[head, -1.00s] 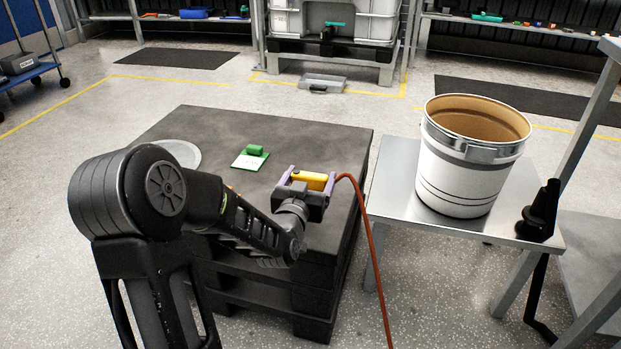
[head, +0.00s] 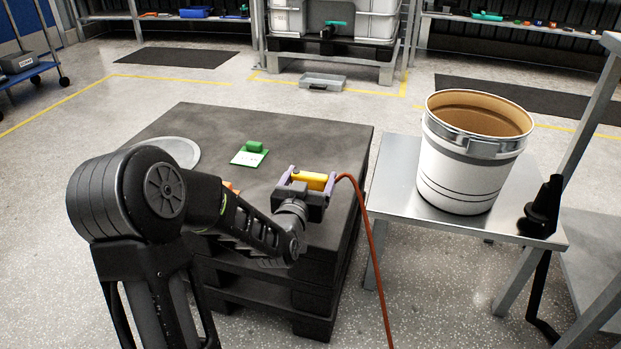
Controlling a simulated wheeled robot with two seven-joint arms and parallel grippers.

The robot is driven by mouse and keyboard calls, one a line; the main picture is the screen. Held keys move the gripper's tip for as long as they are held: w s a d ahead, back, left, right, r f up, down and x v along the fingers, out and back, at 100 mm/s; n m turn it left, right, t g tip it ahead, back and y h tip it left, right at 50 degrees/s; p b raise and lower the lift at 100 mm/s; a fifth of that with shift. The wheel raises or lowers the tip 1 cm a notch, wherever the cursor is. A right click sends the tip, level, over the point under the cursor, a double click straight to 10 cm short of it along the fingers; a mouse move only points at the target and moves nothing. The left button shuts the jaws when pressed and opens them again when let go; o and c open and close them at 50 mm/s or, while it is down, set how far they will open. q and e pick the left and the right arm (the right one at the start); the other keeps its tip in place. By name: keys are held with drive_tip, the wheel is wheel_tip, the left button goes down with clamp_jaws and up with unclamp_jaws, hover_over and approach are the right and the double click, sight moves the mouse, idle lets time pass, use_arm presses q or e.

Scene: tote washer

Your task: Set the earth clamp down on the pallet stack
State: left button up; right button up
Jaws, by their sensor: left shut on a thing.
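The earth clamp (head: 311,180) is the yellow thing with an orange-red cable (head: 377,262) running from its right end down to the floor. My left gripper (head: 307,181) is shut on it, with the fingers at either end of the yellow body. The clamp is over the right part of the dark pallet stack's (head: 300,137) top. I cannot tell whether it touches the surface. My left arm hides the stack's near left part. My right gripper is not in view.
On the stack, a green block on a pale-green card (head: 249,158) lies behind the clamp and a grey round plate (head: 176,150) lies at left. Right of the stack, a white bucket (head: 467,165) and a black tool (head: 541,210) stand on a metal table (head: 403,170). The stack's middle top is clear.

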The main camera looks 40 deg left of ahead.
use_arm(q)
drive_tip(key=shift+f, duration=0.25)
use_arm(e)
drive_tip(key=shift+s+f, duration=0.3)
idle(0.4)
use_arm(q)
drive_tip(key=o, duration=2)
drive_tip(key=shift+f, duration=0.15)
drive_tip(key=shift+s, duration=0.1)
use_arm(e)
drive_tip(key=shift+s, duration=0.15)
